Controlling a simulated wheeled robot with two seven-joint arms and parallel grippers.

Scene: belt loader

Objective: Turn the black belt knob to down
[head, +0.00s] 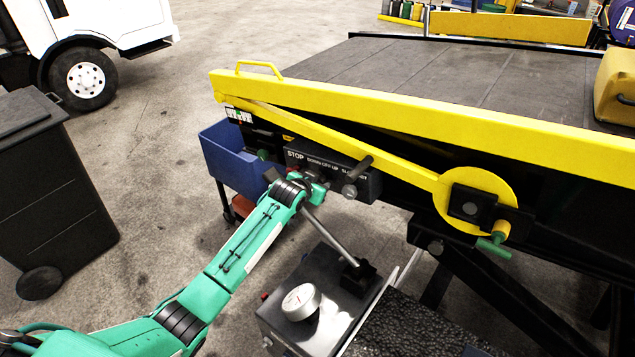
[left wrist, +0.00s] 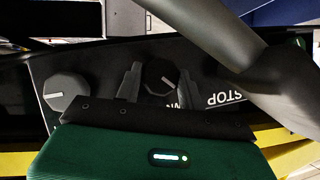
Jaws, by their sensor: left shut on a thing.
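The control panel (head: 300,158) on the belt loader's side carries the labels STOP, DOWN, OFF, UP, SLOW and FAST. My left gripper (head: 318,187) is at this panel, and its arm and wrist hide the knob in the head view. In the left wrist view the black belt knob (left wrist: 160,75) sits between the two fingers of my left gripper (left wrist: 162,85), which is shut on it. The panel is upside down there. The knob's short white mark points right and slightly down in that view, towards the partly hidden DOWN lettering. My right gripper is not in view.
A grey knob (left wrist: 65,92) is beside the held one. A grey rod (left wrist: 200,40) crosses close in front of the panel. A yellow arm (head: 340,145) runs above the panel. A blue bin (head: 228,160) stands behind, and a gauge (head: 301,301) is below.

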